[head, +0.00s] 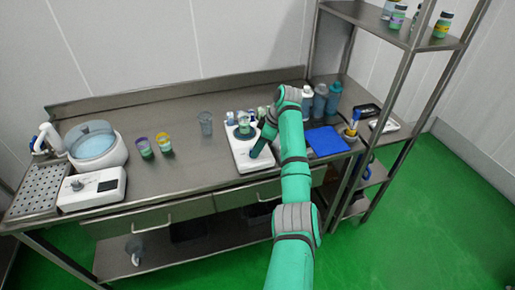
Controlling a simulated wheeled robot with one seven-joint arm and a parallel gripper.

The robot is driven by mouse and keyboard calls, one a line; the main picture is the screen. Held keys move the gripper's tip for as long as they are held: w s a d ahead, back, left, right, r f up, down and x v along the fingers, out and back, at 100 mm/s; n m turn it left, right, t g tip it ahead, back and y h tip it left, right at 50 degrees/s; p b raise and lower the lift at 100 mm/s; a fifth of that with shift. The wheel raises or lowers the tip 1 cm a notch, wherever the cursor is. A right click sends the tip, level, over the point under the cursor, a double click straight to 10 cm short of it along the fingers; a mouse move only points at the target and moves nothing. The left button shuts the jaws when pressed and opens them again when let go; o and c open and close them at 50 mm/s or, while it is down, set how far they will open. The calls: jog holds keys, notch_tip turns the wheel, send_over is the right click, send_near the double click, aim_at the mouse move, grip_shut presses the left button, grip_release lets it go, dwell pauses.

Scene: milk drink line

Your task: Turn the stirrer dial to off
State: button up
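A white flat device (240,155), which looks like the stirrer, stands near the middle of the steel table. A small vessel with green contents (244,124) is on its back part. The dial is not visible there; my gripper and arm cover that area. I cannot tell whether the gripper touches the device or whether its fingers are open or shut.
Left are a white box with knob and display (93,200), a round bath (97,148) and a perforated tray (38,190). Several cups, including a grey one (206,123), stand left of the device. Bottles (333,97), a blue mat (326,141) and a shelf rack (392,85) are right.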

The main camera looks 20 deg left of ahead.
jog(key=shift+r, duration=0.1)
jog(key=v, duration=1)
jog(key=shift+d+r, duration=0.2)
jog(key=shift+r, duration=0.05)
jog(key=shift+w, duration=0.1)
